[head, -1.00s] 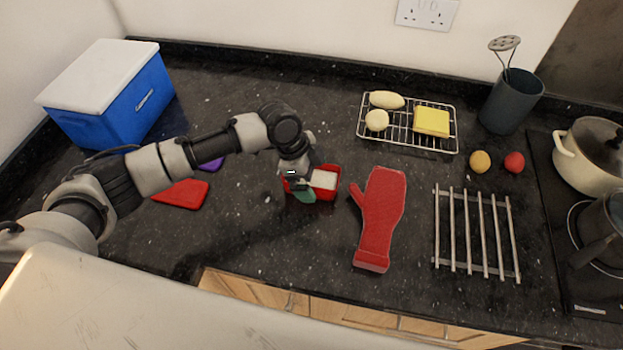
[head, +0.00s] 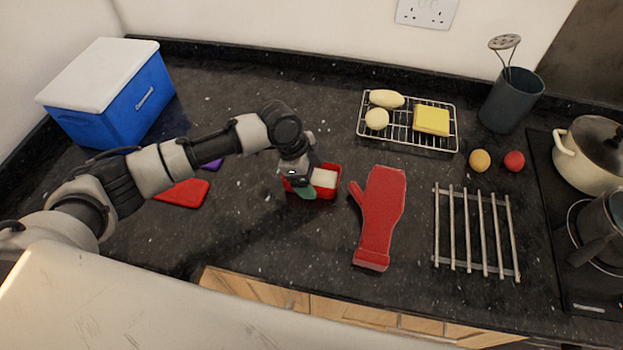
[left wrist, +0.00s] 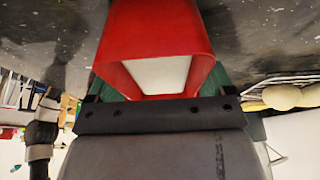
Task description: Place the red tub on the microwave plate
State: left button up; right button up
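The red tub (head: 326,182) stands upright on the dark counter, left of the oven mitt, with something white inside. My left gripper (head: 304,188) is at its left part, one green finger against the near wall. In the left wrist view, the red tub (left wrist: 155,35) fills the space between the green fingers (left wrist: 160,88), with no gap seen on either side. The fingers look shut on it, though the tub partly hides them. I cannot tell any lift off the counter. No microwave plate is in view, and my right gripper is not in view.
A red oven mitt (head: 379,215) lies close right of the tub. A metal rack (head: 476,233) and a wire rack (head: 398,129) with food lie farther right. A blue cool box (head: 120,105) is at the back left. Bare counter lies behind the tub.

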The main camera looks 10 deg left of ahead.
pick_arm(q)
jog(key=c, duration=0.8)
jog(key=shift+c, duration=0.2)
jog(key=shift+r, duration=0.15)
